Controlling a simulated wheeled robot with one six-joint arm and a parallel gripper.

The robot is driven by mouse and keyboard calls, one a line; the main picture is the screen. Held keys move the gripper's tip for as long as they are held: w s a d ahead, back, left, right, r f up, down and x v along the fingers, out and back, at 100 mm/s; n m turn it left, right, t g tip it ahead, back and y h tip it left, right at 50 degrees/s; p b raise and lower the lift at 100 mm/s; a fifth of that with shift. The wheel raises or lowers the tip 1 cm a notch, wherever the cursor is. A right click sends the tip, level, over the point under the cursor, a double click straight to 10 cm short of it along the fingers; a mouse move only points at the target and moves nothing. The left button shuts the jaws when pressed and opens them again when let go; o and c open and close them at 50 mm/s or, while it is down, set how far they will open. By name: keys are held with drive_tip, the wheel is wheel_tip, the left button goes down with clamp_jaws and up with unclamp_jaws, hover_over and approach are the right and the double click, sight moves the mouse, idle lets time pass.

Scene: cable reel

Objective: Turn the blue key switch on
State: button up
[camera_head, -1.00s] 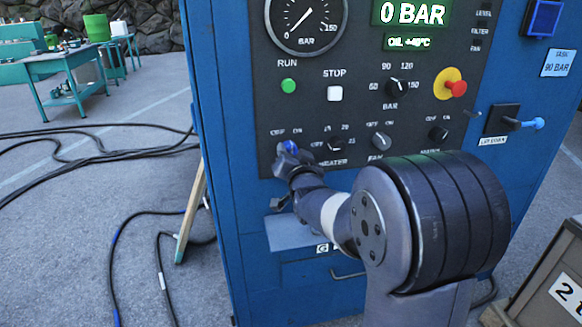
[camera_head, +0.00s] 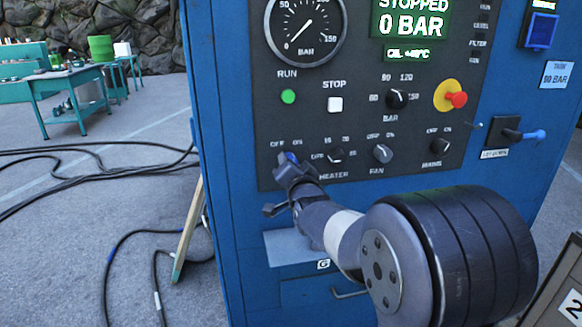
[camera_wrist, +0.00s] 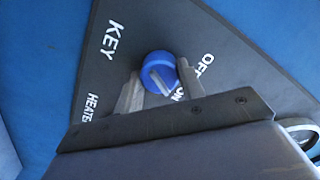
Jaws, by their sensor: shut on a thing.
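The blue key switch (camera_head: 291,157) is on the lower left of the dark control panel (camera_head: 365,118), below its OFF and ON labels. My gripper (camera_head: 288,168) reaches it from below and covers most of it in the head view. In the wrist view the round blue key switch (camera_wrist: 157,68) sits between the two fingers of my gripper (camera_wrist: 160,82), which are shut on its sides. A pale bar on its face slants down to the right, with its lower end near the ON label (camera_wrist: 178,94). The OFF label (camera_wrist: 200,68) is farther right.
The heater knob (camera_head: 335,155) is close at the right of my gripper, with the fan knob (camera_head: 382,154) beyond. A red stop button on yellow (camera_head: 457,99) and a lever (camera_head: 520,134) are farther right. Black cables (camera_head: 90,155) lie on the floor at left.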

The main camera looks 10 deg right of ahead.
drive_tip(key=o, duration=1)
drive_tip(key=s, duration=1)
drive_tip(key=shift+s, duration=0.4)
drive_tip(key=shift+w, duration=5.45)
drive_tip(key=shift+s, duration=0.1)
